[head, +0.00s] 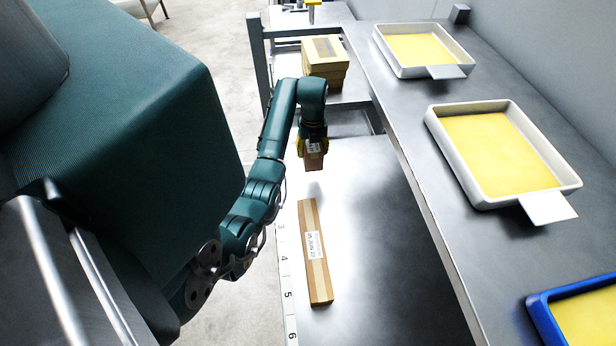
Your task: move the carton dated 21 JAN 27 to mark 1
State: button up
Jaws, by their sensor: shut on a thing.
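Marks 3 to 6 show on the strip (286,275) at the left edge. Mark 1 is not visible.
A stack of brown boxes (325,68) stands beyond my gripper. On the raised bench at right are two white trays (480,200) (398,72) with yellow sheets and a blue-rimmed tray (545,325). The surface right of the long carton is clear.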

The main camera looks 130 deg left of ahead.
jog(key=s, duration=0.5)
jog(key=f, duration=0.3)
jog(key=f+b, duration=0.1)
jog(key=f, duration=0.2)
jog(key=d+f+b, duration=0.1)
jog(key=f, duration=0.2)
jog(key=shift+f, duration=0.4)
jog(key=o, duration=1.3)
jog(key=shift+c, duration=0.2)
notch_tip(320, 180, up, 12)
jog(key=p, duration=0.1)
jog(key=shift+r+p, duration=0.15)
jog(key=shift+p, duration=0.15)
